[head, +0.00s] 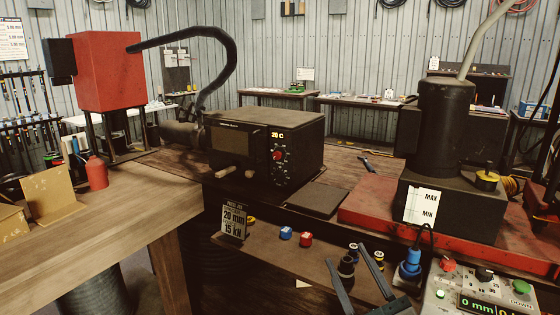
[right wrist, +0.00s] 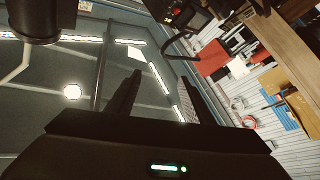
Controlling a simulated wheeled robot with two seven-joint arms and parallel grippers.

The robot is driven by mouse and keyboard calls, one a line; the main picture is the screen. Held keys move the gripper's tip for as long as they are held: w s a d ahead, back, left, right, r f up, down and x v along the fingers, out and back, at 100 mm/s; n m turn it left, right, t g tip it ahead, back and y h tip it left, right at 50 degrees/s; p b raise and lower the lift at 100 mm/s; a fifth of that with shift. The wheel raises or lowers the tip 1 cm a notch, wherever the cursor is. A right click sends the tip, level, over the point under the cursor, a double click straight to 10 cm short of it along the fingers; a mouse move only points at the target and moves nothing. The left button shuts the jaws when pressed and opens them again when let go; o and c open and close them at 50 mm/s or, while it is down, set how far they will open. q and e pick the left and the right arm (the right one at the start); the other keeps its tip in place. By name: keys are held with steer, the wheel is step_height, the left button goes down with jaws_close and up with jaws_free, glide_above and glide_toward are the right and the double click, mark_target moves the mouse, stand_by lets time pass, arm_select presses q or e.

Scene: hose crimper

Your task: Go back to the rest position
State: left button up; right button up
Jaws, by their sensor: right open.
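My right gripper (head: 345,256) shows at the bottom of the head view, right of centre. Its two dark fingers are apart with nothing held between them. The right wrist view shows the same gripper (right wrist: 154,90) with fingers spread and empty, tilted up toward the ceiling lights. In the head view the fingers overlap the shelf with the small black fittings; whether they touch anything I cannot tell. My left gripper is not in view.
A black box with a 20 C display (head: 268,145) stands on the bench. A black press (head: 445,130) stands on a red base (head: 385,217). A control panel (head: 470,290) and a blue plug (head: 411,265) are right of the gripper. Red (head: 306,239) and blue (head: 286,233) pieces lie left.

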steer(key=s+d+f+m+g+h, duration=0.2)
steer(key=s+d+f+g, duration=0.1)
steer(key=f, duration=0.5)
steer(key=s+d+f+m+g+h, duration=0.2)
steer(key=s+d+f+m+h, duration=0.1)
steer(key=f, duration=0.5)
steer(key=s+d+f+m+g+h, duration=0.2)
steer(key=s+f+g, duration=0.1)
steer(key=f, duration=0.5)
steer(key=s+f+g, duration=0.5)
steer(key=s+f, duration=0.2)
steer(key=s, duration=0.5)
steer(key=s+f+g, duration=0.5)
steer(key=s+f, duration=0.2)
steer(key=s, duration=0.5)
steer(key=w+a+f+t+y, duration=0.1)
steer(key=w+f, duration=0.2)
steer(key=f, duration=0.7)
steer(key=w+a+f+t, duration=0.1)
steer(key=w+a+f, duration=0.15)
steer(key=f, duration=0.75)
step_height(320, 180, down, 14)
steer(key=s+a+t, duration=0.1)
steer(key=s, duration=0.1)
steer(key=shift+s+f+y, duration=0.15)
steer(key=shift+s+y, duration=0.15)
steer(key=shift+s, duration=0.05)
